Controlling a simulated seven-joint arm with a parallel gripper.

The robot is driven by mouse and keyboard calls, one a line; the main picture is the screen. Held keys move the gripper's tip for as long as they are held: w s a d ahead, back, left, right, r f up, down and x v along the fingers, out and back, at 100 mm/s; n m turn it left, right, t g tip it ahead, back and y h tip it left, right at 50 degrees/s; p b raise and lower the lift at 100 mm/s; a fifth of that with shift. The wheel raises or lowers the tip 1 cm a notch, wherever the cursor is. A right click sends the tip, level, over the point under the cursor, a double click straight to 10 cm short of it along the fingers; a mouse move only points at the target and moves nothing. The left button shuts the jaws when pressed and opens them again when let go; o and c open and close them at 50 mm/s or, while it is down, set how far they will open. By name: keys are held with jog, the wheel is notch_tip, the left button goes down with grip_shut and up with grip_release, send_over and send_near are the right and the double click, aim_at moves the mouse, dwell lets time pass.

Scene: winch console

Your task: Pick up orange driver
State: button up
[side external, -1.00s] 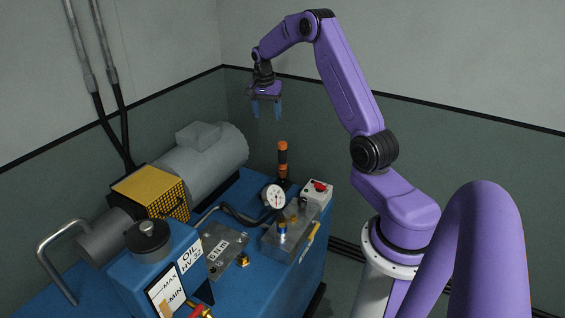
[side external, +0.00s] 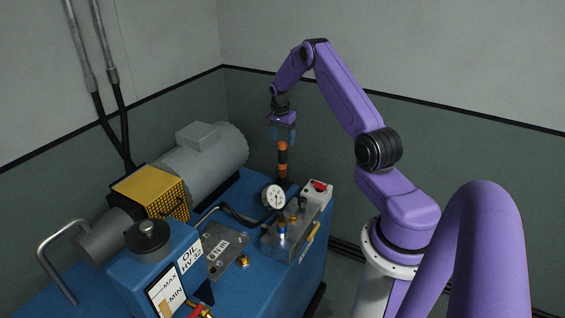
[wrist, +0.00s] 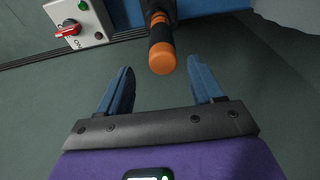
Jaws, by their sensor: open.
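The orange driver (side external: 282,160) stands upright at the back of the blue console, its orange and black handle pointing up. In the wrist view the driver (wrist: 161,58) shows its round orange end, just beyond and between the blue fingertips. My gripper (side external: 283,135) is just above the top of the driver in the side view. My gripper (wrist: 160,72) is open, with one finger on each side of the handle's line and nothing held. The driver's lower part is dark and partly hidden behind the gauge area.
The switch box (wrist: 78,22) is upper left in the wrist view. A grey motor (side external: 205,158) lies to the left.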

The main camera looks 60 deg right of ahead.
aim_at(282, 143)
jog(key=shift+w+d+f, duration=0.1)
jog(key=shift+d+f, duration=0.1)
jog(key=shift+f, duration=1.3)
jog(key=shift+w+d+f, duration=0.1)
jog(key=shift+d+f, duration=0.05)
jog(key=shift+f, duration=1.35)
jog(key=shift+c, duration=0.3)
